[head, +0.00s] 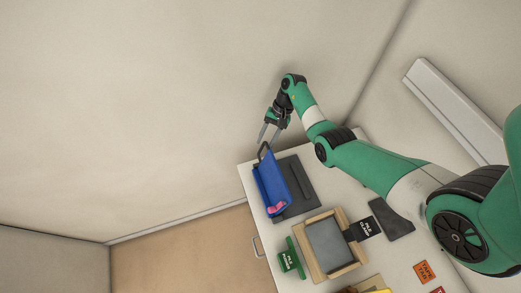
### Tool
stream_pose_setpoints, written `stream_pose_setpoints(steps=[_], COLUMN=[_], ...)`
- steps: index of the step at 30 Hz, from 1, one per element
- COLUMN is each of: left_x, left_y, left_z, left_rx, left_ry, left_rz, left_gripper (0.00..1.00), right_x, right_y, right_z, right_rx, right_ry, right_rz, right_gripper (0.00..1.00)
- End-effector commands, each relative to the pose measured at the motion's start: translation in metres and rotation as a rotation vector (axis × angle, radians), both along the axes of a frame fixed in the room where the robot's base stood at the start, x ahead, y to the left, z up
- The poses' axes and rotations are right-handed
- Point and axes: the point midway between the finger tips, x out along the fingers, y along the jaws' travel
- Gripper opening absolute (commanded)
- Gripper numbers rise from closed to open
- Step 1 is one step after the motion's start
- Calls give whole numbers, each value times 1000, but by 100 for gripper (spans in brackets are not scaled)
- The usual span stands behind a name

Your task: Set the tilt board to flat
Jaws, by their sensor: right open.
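The tilt board looks to be the blue board (267,186) at the left edge of the table, on a dark grey base (299,193). The blue board stands tilted up from the base, with a dark handle at its upper end. A pink item (276,208) sits at its lower end. My right gripper (268,134) is open, its fingers pointing down just above the handle end of the board. I cannot tell whether a finger touches the handle. My left gripper is not in view.
The table (347,192) holds a wooden frame with a grey panel (326,246), a green labelled block (288,261), a black labelled card (366,228), a dark grey pad (391,219) and an orange card (424,271). Walls stand close behind; floor is open at left.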

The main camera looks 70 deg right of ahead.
Motion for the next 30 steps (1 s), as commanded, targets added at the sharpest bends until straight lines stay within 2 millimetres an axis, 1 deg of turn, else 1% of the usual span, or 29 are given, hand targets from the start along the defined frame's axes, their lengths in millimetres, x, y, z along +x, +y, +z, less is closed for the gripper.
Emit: stream_pose_setpoints(steps=[1, 3, 7, 12, 18, 19, 23, 24, 26, 27, 30], left_x=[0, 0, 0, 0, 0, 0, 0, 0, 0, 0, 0], left_y=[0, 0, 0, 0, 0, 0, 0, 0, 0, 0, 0], left_z=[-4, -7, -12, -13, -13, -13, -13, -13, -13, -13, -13], left_rx=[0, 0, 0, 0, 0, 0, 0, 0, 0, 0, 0], left_ry=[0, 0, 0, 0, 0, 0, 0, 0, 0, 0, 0], left_rz=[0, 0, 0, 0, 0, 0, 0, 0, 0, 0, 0], left_gripper=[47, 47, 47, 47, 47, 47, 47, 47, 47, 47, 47], right_x=[2, 5, 10, 12, 13, 13, 13, 13, 13, 13, 13], right_y=[6, 12, 21, 25, 25, 25, 25, 25, 25, 25, 25], right_z=[-13, -26, -45, -53, -53, -53, -53, -53, -53, -53, -52], right_rx=[2, 1, 2, -1, -2, -2, -1, -1, -1, -1, -1], right_ry=[2, 2, 1, -1, -1, -1, -2, -2, -2, -2, -2], right_rz=[2, 1, 1, -1, -1, -1, -1, -1, -1, -1, -1], right_gripper=[45, 45, 45, 45, 45, 43, 20, 12, 2, 0, 0])
